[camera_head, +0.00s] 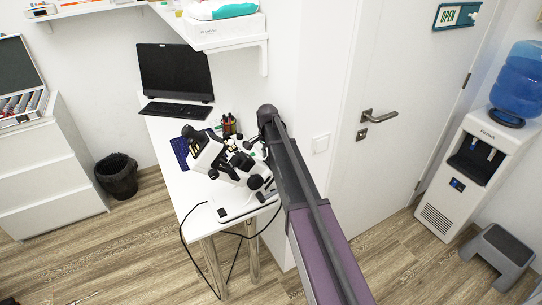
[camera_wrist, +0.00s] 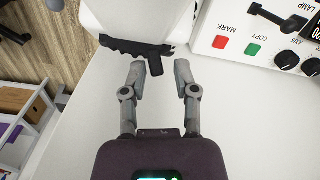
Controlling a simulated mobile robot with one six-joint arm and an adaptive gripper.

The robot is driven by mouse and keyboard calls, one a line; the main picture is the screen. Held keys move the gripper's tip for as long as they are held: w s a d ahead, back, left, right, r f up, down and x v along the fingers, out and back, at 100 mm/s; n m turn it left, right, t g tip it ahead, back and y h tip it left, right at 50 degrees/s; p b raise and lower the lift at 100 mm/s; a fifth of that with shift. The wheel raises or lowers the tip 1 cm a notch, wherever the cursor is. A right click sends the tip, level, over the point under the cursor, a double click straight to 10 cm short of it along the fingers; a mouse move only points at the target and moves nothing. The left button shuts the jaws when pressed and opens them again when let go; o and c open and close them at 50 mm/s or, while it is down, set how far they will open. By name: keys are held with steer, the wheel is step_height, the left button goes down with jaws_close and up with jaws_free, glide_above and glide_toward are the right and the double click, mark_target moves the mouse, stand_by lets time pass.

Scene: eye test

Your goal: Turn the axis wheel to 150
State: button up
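A white control panel (camera_wrist: 215,18) is at the upper right, apart from the fingers. A black knob (camera_wrist: 287,60) sits by its AXIS label; no scale reading is legible. In the head view, a white instrument with black knobs (camera_head: 212,158) stands on the table.
The panel also has a red MARK button (camera_wrist: 220,42), a green COPY button (camera_wrist: 253,49) and a black lever (camera_wrist: 277,18) near LAMP.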

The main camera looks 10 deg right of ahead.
jaws_close()
steer(key=shift+w+a+f+n+g, duration=0.1)
steer(key=shift+w+a+n+g, duration=0.2)
steer(key=shift+n+g, duration=0.2)
steer(key=shift+d, duration=0.1)
